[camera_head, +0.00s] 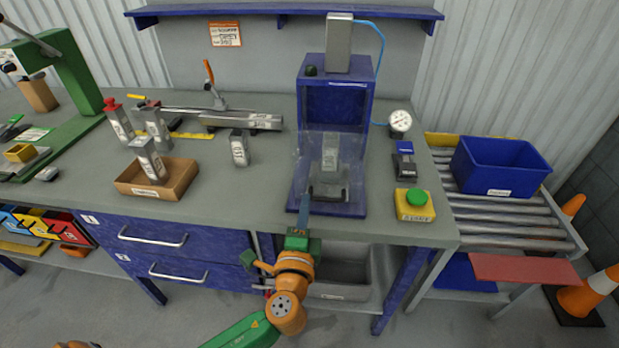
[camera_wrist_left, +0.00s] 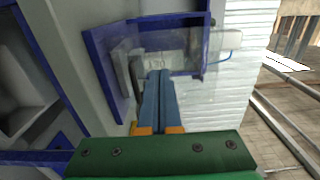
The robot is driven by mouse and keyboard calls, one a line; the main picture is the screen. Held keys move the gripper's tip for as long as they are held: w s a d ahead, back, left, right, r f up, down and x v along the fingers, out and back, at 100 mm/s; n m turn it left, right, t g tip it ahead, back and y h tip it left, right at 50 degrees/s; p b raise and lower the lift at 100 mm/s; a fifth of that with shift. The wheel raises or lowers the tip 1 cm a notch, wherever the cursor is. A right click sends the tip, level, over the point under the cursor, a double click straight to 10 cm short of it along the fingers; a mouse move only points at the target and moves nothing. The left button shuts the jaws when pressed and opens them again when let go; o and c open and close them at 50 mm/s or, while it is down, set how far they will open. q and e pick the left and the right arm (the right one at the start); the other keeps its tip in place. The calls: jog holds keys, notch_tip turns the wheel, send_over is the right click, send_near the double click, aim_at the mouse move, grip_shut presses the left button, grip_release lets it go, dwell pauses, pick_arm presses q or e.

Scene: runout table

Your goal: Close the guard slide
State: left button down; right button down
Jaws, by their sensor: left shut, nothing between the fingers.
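The blue press frame (camera_head: 336,75) stands at the middle of the bench. Its guard slide (camera_head: 306,150) is a clear panel low at the press front; it also shows as a see-through sheet in the left wrist view (camera_wrist_left: 190,58). A grey block with a number label (camera_head: 330,150) shows inside the press. My left gripper (camera_head: 304,196) is shut and empty, with its blue fingers at the front left of the press base. In the left wrist view the fingertips (camera_wrist_left: 159,74) overlap the guard; I cannot tell whether they touch it. My right gripper is out of view.
A yellow box with a green button (camera_head: 415,206) and a dial gauge (camera_head: 400,122) are right of the press. A labelled metal block (camera_head: 239,148) and a cardboard tray (camera_head: 157,180) are to the left.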

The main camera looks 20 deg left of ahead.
aim_at(311, 173)
pick_arm(q)
jog(key=p+x, duration=0.1)
jog(key=x, duration=0.6)
jog(key=shift+w+f, duration=0.1)
jog(key=shift+w, duration=0.15)
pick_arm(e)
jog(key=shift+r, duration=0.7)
